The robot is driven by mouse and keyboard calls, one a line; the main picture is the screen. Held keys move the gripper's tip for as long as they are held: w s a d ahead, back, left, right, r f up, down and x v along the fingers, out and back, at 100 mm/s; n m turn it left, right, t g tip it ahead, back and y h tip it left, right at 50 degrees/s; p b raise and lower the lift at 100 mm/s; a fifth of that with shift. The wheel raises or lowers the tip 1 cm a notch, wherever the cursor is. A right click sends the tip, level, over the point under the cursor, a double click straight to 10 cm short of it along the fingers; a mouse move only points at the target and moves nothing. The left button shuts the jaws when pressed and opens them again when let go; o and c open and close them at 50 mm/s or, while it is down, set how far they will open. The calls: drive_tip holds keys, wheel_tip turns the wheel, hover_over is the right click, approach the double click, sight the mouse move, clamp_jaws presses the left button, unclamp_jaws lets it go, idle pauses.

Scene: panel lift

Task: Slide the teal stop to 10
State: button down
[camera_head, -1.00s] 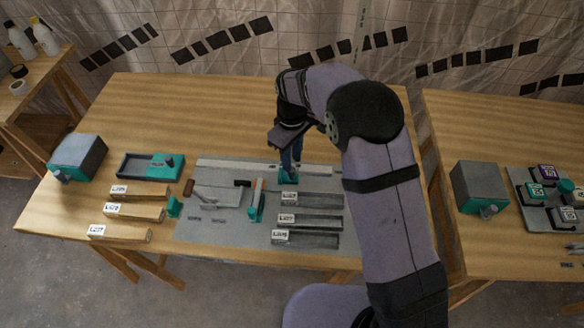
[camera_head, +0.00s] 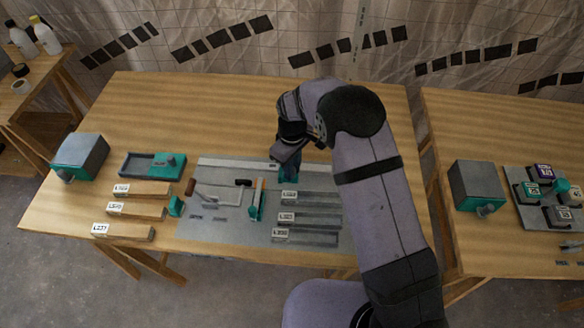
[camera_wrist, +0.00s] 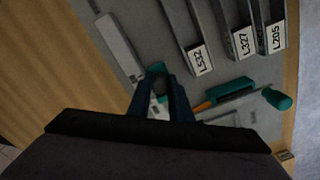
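The teal stop (camera_wrist: 156,70) shows at my fingertips in the wrist view, on the line of a pale rail (camera_wrist: 118,48). My gripper (camera_wrist: 161,82) has its two dark blue fingers close on either side of the stop and appears shut on it. In the head view my gripper (camera_head: 282,172) points down at the rail (camera_head: 232,163) along the back edge of the grey board (camera_head: 185,228). The fingers and my wrist hide much of the stop, and the scale marks are too small to read.
Grey channels with labels L532 (camera_wrist: 200,61), L327 (camera_wrist: 242,41) and L205 (camera_wrist: 275,37) lie in front of the rail. A teal-handled tool (camera_head: 256,200) stands left of them. Labelled wooden bars (camera_head: 135,210) lie left of the board. The table behind the rail is clear.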

drive_tip(key=d, duration=0.5)
drive_tip(key=shift+d, duration=0.25)
drive_tip(key=c, duration=1.9)
unclamp_jaws()
drive_tip(key=shift+d, duration=0.1)
drive_tip(key=shift+r, duration=0.15)
wheel_tip(320, 180, up, 7)
drive_tip(key=b, duration=0.2)
